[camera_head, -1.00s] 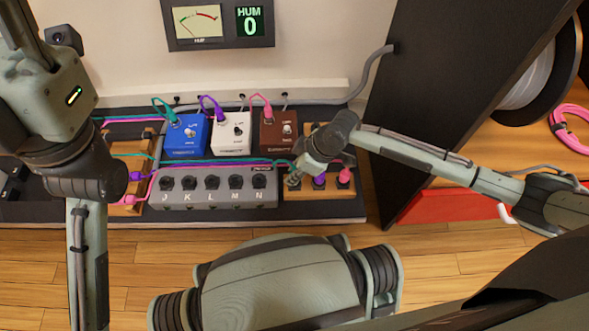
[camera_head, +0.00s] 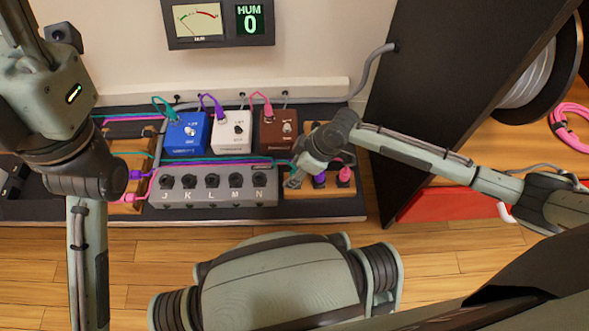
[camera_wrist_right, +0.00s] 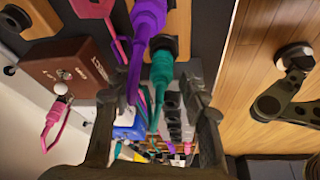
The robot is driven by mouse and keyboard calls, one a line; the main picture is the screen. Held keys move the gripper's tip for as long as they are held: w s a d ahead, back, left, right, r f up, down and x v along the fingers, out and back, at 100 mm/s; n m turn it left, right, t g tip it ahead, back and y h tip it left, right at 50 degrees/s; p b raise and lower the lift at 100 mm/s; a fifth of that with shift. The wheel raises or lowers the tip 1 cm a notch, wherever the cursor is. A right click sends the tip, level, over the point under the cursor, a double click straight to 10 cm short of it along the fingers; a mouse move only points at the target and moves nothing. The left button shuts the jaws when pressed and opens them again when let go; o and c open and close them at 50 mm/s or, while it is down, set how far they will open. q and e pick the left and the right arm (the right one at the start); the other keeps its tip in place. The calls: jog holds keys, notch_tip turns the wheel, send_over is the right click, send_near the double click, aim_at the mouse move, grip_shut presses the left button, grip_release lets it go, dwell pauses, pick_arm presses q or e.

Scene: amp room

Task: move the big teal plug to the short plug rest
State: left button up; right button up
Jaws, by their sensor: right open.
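A teal plug (camera_wrist_right: 162,72) stands at the left end of the right-hand wooden plug rest (camera_head: 334,188). My right gripper (camera_head: 293,181) is over that end, and it hides most of the plug in the head view. In the right wrist view, my right gripper (camera_wrist_right: 165,115) is open, with the teal plug between its dark fingers. Contact cannot be told. A purple plug (camera_head: 319,180) and a pink plug (camera_head: 344,176) stand beside it. Another wooden rest (camera_head: 128,162) lies at left, partly hidden by my left arm. My left gripper is out of view.
A grey box (camera_head: 213,187) with several sockets lies between the rests. Blue (camera_head: 187,135), white (camera_head: 231,133) and brown (camera_head: 278,131) pedals stand behind it, with coloured cables plugged in. A dark cabinet side (camera_head: 440,90) rises at right. A meter (camera_head: 218,23) reads HUM 0.

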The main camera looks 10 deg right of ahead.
jog(key=v, duration=1.2)
jog(key=shift+a, duration=0.2)
